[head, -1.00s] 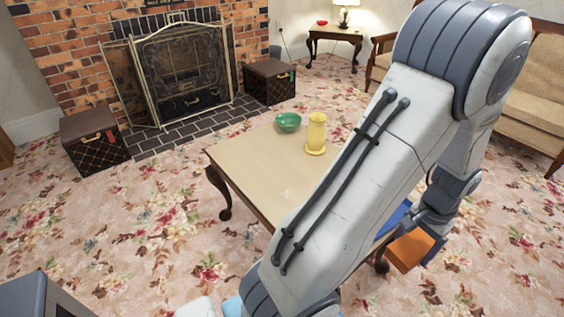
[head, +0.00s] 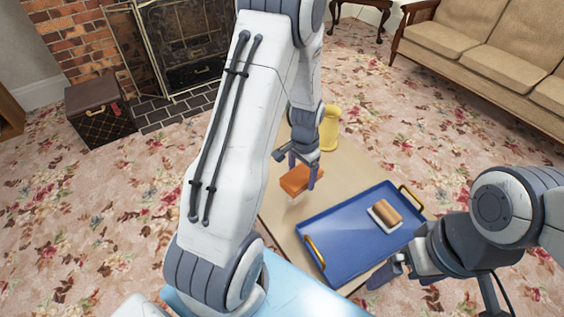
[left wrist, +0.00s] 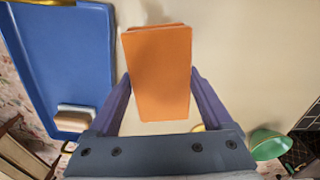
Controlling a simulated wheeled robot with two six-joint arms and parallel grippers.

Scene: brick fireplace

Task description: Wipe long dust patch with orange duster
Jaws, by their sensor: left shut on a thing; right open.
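My left gripper (head: 298,172) is shut on the orange duster (head: 295,181), a flat orange block, and holds it over the wooden table left of the blue tray. In the left wrist view the duster (left wrist: 158,80) sits between the two fingers. A faint greyish smudge (left wrist: 152,12), perhaps the dust patch, shows on the tabletop just past the duster's far end; much of it is hidden. I cannot tell whether the duster touches the table. My right gripper (head: 387,272) is open and empty beside the tray's near right edge.
The blue tray (head: 335,262) with yellow handles lies on the table (head: 345,168); a tan-topped, white-based block (head: 386,213) sits in it. A yellow vase (head: 330,130) stands at the table's far end. A green bowl (left wrist: 268,145) shows in the left wrist view.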

